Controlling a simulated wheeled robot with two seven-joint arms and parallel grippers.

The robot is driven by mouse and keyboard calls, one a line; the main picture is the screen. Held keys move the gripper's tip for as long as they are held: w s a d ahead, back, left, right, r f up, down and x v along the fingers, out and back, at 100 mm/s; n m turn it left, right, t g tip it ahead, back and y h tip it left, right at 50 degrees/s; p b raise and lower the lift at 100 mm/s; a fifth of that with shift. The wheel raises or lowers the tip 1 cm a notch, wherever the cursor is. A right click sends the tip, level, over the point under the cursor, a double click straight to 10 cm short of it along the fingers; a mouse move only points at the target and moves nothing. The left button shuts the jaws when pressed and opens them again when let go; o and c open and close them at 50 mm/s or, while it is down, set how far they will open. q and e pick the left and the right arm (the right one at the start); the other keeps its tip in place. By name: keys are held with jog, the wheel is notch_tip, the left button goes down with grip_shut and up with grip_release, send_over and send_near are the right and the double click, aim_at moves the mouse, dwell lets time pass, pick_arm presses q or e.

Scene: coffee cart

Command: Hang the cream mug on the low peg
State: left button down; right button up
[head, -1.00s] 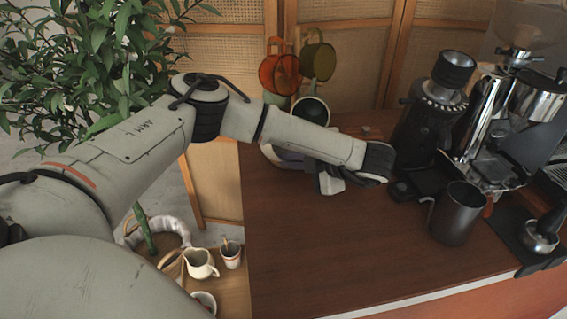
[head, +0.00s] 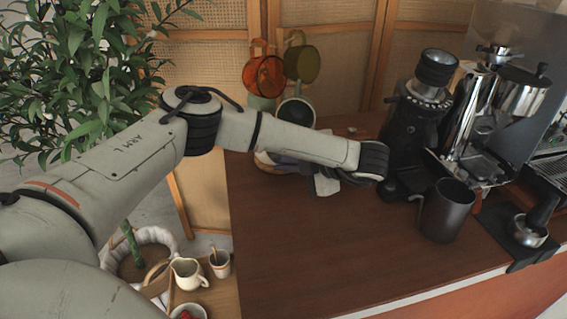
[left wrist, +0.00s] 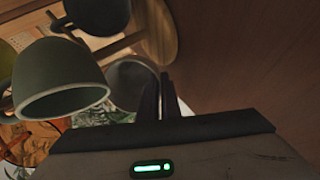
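My left gripper (left wrist: 160,95) has its two dark fingers close together in the left wrist view. A dim greyish mug (left wrist: 128,82) meets the left finger there; it looks like the cream mug, with its handle apparently between the fingers, though the grip is in shadow. In the head view a pale rounded shape (head: 266,162) shows at the counter's back left, mostly behind my left arm and hand. The mug stand behind it carries an orange mug (head: 264,76), an olive mug (head: 302,63) and a dark green mug (head: 297,110). The low peg cannot be made out. My right gripper is out of view.
A black grinder (head: 415,125) and a chrome espresso machine (head: 490,120) stand at right. A dark pitcher (head: 447,212) stands on the counter (head: 340,245), whose front is clear. A plant (head: 75,80) and a lower shelf with a cream jug (head: 187,273) are at left.

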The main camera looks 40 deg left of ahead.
pick_arm(q)
jog(key=c, duration=1.9)
grip_release()
jog(key=shift+f, duration=0.1)
jog(key=p+v, duration=0.1)
jog(key=v, duration=0.9)
jog(key=shift+d, duration=0.2)
jog(key=shift+s, duration=0.1)
